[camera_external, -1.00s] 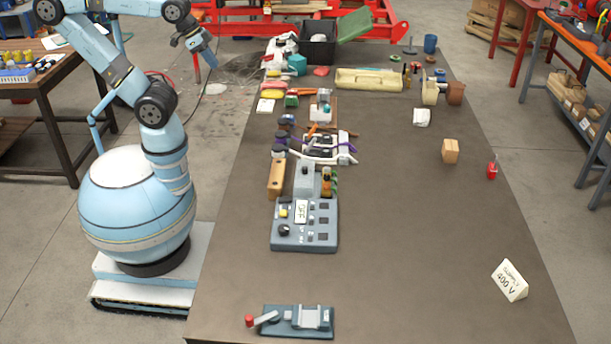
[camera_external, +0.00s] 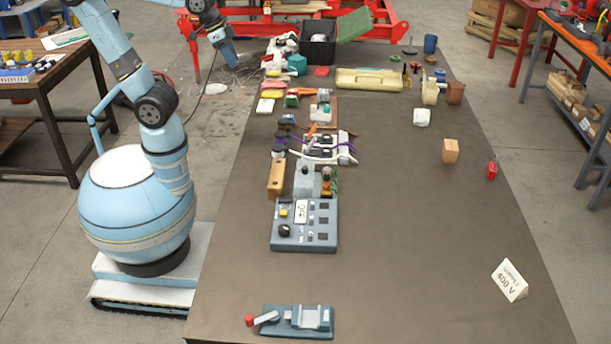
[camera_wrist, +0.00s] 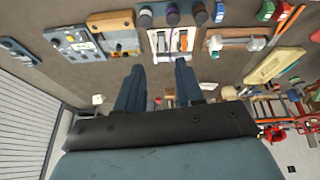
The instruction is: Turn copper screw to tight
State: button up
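I cannot pick out the copper screw for certain in either view. My gripper (camera_external: 231,62) is at the left of the table's far part in the external view, above and apart from the tabletop items. In the wrist view my gripper (camera_wrist: 158,72) has its two blue fingers spread, with nothing between them. Beyond the fingertips are a white-framed unit with purple parts (camera_wrist: 173,42) and a wooden board holding a pale clamp-like fitting (camera_wrist: 225,43). The same board unit shows in the external view (camera_external: 322,108). Any small screw there is too small to tell.
A grey control panel (camera_external: 305,224) and a blue-grey latch fixture (camera_external: 298,320) lie on the dark table (camera_external: 420,260). A black bin (camera_external: 318,48) stands at the far end. The table's middle right is mostly clear.

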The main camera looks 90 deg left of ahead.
jog(key=w+d+n+g, duration=0.15)
jog(key=w+d, duration=0.35)
jog(key=w, duration=0.6)
jog(key=n+g, duration=0.3)
jog(key=n, duration=0.1)
send_over(327, 186)
notch_tip(327, 186, down, 19)
notch_tip(327, 186, down, 13)
jog(key=shift+f, duration=0.2)
jog(key=shift+c, duration=0.4)
jog(key=shift+d, duration=0.1)
grip_shut()
